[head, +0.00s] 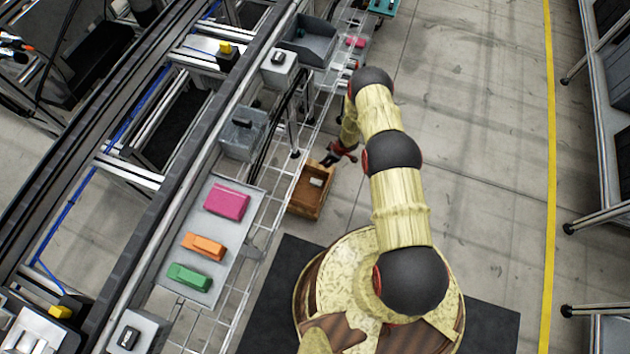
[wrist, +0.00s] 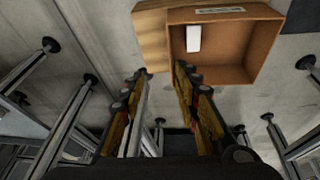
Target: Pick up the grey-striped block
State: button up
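A small pale grey-white block (head: 316,182) lies inside an open brown box (head: 303,208) below my gripper. It also shows in the wrist view (wrist: 193,38), against the inside of the box (wrist: 240,73) at the left. Its stripes cannot be made out. No other block in view looks grey-striped. My gripper (head: 338,156) is above the box's far edge in the head view. In the wrist view my gripper (wrist: 160,73) has its two fingers apart with nothing held between them. The block is beyond the fingertips, a little to the right.
A grey tray (head: 207,290) holds a pink block (head: 227,202), an orange block (head: 204,246) and a green block (head: 189,277). Metal rails and posts (head: 292,128) stand left of the box. Open floor (head: 480,150) lies to the right.

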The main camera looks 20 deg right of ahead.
jog(key=y, duration=0.1)
send_near(317, 182)
jog(key=w, duration=0.1)
jog(key=shift+n+g, duration=0.3)
jog(key=shift+n, duration=0.1)
jog(key=b+x, duration=0.4)
jog(key=x, duration=0.5)
jog(key=shift+s+b, duration=0.2)
jog(key=shift+b, duration=0.15)
jog(key=shift+r, duration=0.1)
jog(key=shift+c, duration=0.2)
jog(key=shift+c, duration=0.6)
grip_shut()
